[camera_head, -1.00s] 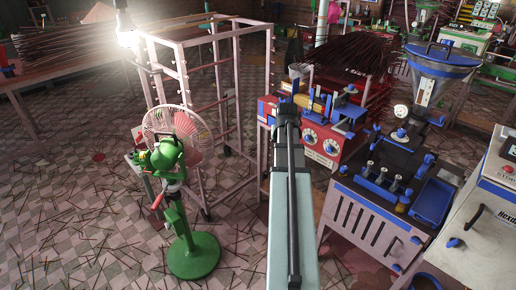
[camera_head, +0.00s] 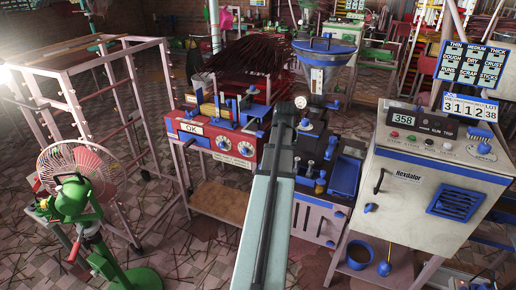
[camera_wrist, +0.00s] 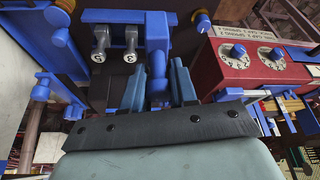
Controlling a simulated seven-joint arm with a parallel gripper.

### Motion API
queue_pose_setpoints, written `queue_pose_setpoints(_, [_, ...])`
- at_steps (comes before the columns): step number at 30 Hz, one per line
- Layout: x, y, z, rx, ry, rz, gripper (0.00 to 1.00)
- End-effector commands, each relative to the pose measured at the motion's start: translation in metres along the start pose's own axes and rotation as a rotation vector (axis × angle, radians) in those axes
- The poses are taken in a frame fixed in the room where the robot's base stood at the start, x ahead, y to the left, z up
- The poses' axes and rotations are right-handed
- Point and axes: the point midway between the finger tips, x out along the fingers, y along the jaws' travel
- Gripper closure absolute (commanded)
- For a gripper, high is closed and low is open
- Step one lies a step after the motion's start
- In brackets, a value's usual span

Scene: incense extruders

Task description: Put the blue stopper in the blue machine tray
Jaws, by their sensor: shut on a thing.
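In the wrist view a blue piece, apparently the blue stopper (camera_wrist: 157,40), stands between the two fingers of my gripper (camera_wrist: 159,78), which is shut on it. Its lower end is partly hidden by the fingers. In the head view my gripper (camera_head: 287,108) is seen from behind, and its fingertips and the stopper are hidden. The blue tray (camera_head: 346,175) is on the right of the dark-topped machine, to the right of my gripper. A blue wall at the left of the wrist view (camera_wrist: 45,40) seems to be part of it.
Grey numbered cylinders (camera_wrist: 130,45) stand in a blue rack near my fingers. A red machine (camera_head: 215,140) is to the left. A large white cabinet (camera_head: 430,190) stands to the right of the tray. A hopper (camera_head: 318,65) rises behind.

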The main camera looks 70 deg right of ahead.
Motion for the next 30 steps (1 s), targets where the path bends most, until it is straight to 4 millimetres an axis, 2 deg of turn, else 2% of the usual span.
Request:
queue_pose_setpoints(1, [-0.002, 0.019, 0.000, 0.024, 0.000, 0.010, 1.00])
queue_pose_setpoints(9, [-0.014, 0.107, 0.006, 0.135, -0.001, 0.056, 1.00])
queue_pose_setpoints(15, [-0.024, 0.161, 0.014, 0.203, 0.000, 0.085, 1.00])
queue_pose_setpoints(20, [-0.029, 0.198, 0.021, 0.245, -0.001, 0.102, 1.00])
queue_pose_setpoints(22, [-0.024, 0.215, 0.020, 0.241, -0.003, 0.101, 1.00])
queue_pose_setpoints(24, [-0.007, 0.230, 0.012, 0.203, -0.005, 0.083, 1.00])
queue_pose_setpoints(30, [0.032, 0.252, -0.002, 0.090, -0.003, 0.037, 1.00])
